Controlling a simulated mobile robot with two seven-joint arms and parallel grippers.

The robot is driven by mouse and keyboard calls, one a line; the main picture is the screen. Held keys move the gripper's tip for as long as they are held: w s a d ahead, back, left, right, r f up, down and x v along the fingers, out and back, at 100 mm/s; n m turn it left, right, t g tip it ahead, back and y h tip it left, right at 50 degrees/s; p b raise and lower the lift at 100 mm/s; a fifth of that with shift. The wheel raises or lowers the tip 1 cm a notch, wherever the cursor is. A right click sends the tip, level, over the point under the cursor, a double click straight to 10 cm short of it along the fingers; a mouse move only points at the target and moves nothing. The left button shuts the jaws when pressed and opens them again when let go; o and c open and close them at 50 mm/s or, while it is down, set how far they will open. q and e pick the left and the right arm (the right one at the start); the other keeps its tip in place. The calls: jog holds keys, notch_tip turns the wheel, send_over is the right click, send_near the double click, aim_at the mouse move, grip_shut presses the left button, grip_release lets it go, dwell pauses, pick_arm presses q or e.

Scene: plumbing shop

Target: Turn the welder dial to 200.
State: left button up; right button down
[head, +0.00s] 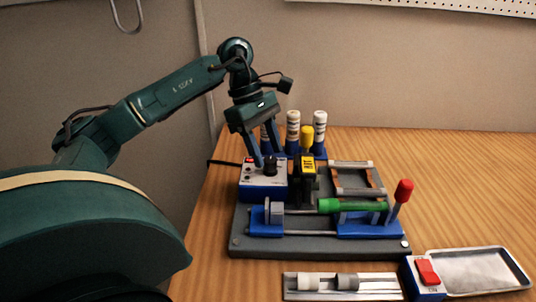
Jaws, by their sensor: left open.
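The welder (320,246) is a dark base plate carrying blue clamps, a green-gripped bar and a red-knobbed lever. At its back left is a blue and light grey control box (257,181) with a black dial (270,165) on top. My left gripper (268,158) points down over this box, open, with one finger on each side of the dial as seen from here. I cannot tell whether the fingers touch it. The dial's marks are too small to read. My right gripper is not in view.
Several blue-based cylinders (319,130) stand behind the welder, with a yellow and black part (307,165) close right of the box. In front lie a rail with grey fittings (345,282), a red-switch box (427,273) and a metal tray (478,268). The table's right side is clear.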

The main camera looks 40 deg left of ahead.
pick_arm(q)
jog(key=shift+x, duration=0.85)
jog(key=shift+c, duration=0.3)
jog(key=c, duration=0.9)
